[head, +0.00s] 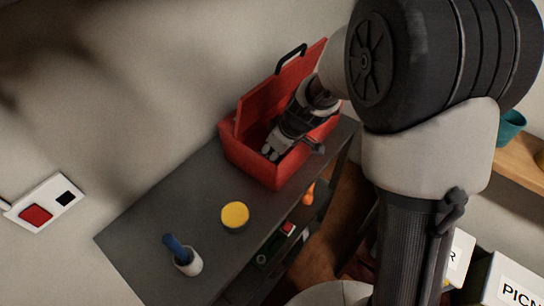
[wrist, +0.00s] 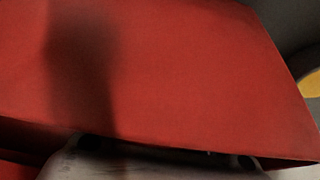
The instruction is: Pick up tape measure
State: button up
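My gripper (head: 272,152) reaches down into the open red toolbox (head: 262,172), with its fingertips at or below the near rim. In the wrist view, a red toolbox wall (wrist: 190,75) fills most of the picture. Pale gripper parts (wrist: 160,166) show at the bottom edge, and the space between the fingers is out of sight. I cannot make out a tape measure in either view. The inside of the toolbox is mostly hidden by the gripper and the walls. Whether the gripper holds anything is not visible.
The toolbox stands on a dark grey shelf top (head: 150,220) with its lid (head: 280,85) raised against the wall. A yellow-topped round object (head: 235,215) and a white cup with a blue-handled item (head: 187,262) stand nearer. An orange object (head: 308,193) is on a lower shelf.

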jog(key=c, duration=0.9)
grip_shut()
jog(key=shift+r, duration=0.15)
